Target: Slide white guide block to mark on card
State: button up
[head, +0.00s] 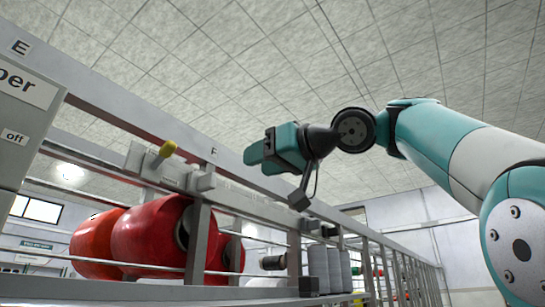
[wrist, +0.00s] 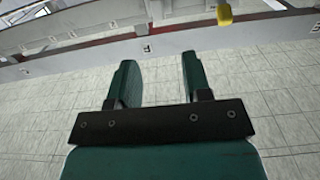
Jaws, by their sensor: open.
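A pale grey-white block (head: 201,181) sits on the rail below the F label in the head view; it may be the guide block. Left of it, a grey bracket (head: 140,160) carries a yellow knob (head: 167,149), which also shows at the top of the wrist view (wrist: 224,14). I cannot make out a card with a mark. My gripper (head: 254,153), with teal fingers, is up and to the right of the block, near the long beam. In the wrist view my gripper (wrist: 158,64) is open, with nothing between its fingers.
The long grey beam (head: 110,99) runs across the machine, with E and F labels. Large red bobbins (head: 150,236) hang below it, and grey bobbins (head: 318,264) stand farther right. A panel marked "off" (head: 20,125) is at the left edge.

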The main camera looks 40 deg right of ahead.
jog(key=shift+v, duration=1)
jog(key=shift+f, duration=0.1)
